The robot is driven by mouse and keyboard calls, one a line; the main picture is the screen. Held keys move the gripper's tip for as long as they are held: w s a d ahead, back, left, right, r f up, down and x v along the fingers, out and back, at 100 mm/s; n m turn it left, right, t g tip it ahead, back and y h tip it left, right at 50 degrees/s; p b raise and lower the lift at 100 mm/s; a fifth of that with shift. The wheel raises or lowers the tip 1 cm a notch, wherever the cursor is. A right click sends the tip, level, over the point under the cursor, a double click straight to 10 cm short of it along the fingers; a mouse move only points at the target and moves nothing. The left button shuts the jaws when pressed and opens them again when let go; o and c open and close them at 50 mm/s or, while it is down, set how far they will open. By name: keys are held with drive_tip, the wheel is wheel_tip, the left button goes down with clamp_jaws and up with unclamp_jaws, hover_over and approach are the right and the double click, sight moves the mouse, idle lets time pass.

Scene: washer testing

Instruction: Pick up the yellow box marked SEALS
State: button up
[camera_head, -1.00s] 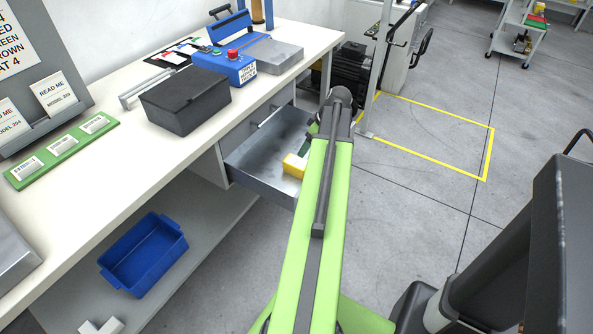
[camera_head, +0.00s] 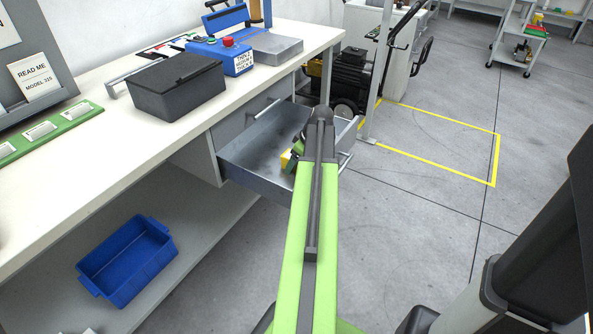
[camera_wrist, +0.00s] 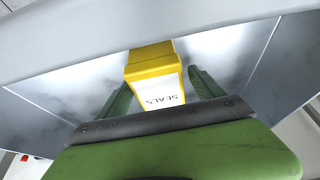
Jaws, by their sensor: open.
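The yellow box (camera_wrist: 151,55) marked SEALS sits in the open drawer, its white label facing my wrist camera. In the head view a small yellow part of the box (camera_head: 285,160) shows at the left of my arm, which hides the rest. My gripper (camera_wrist: 159,80) is open, with one green finger on each side of the box's near end. I cannot tell whether either finger touches it. In the head view my gripper (camera_head: 296,150) is low inside the drawer (camera_head: 250,185), mostly hidden behind my arm.
The drawer's walls stand close around my gripper. On the bench (camera_head: 100,150) above are a black box (camera_head: 175,88) and a blue control box (camera_head: 222,56). A blue bin (camera_head: 128,262) lies on the lower shelf. The floor (camera_head: 410,230) at right is clear.

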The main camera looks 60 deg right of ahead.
drive_tip(key=shift+w+f, duration=0.1)
drive_tip(key=shift+f, duration=0.1)
drive_tip(key=shift+c, duration=0.2)
drive_tip(key=c, duration=1.6)
